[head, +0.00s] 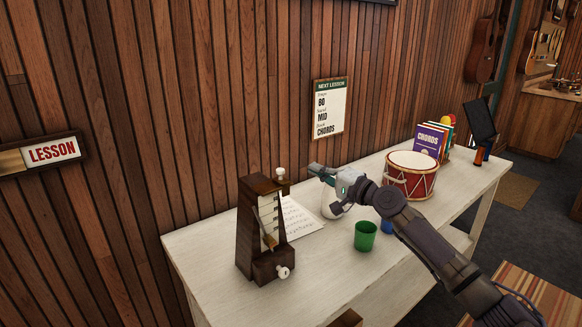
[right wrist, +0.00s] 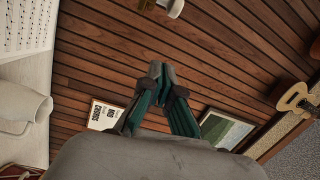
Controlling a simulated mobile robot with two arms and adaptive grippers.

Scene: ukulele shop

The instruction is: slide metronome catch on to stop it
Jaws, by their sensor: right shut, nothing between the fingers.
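A dark wooden metronome (head: 250,243) stands upright at the left end of the white table. Its slanted rod and pale scale (head: 268,220) face right. A white knob (head: 280,173) sits at its top and another white knob (head: 283,271) low on its side; I cannot tell which is the catch. My right gripper (head: 314,171) is shut and empty, a short way right of the top knob, apart from it. In the right wrist view its fingertips (right wrist: 155,69) are together, and a white knob with brass (right wrist: 168,5) shows at the top edge. My left gripper is not in view.
A music sheet (head: 300,220) lies beside the metronome. A white mug (head: 329,207) stands under my right gripper. A green cup (head: 365,236), a blue cup (head: 386,227) and a red drum (head: 411,176) stand farther right. The front left tabletop (head: 213,262) is clear.

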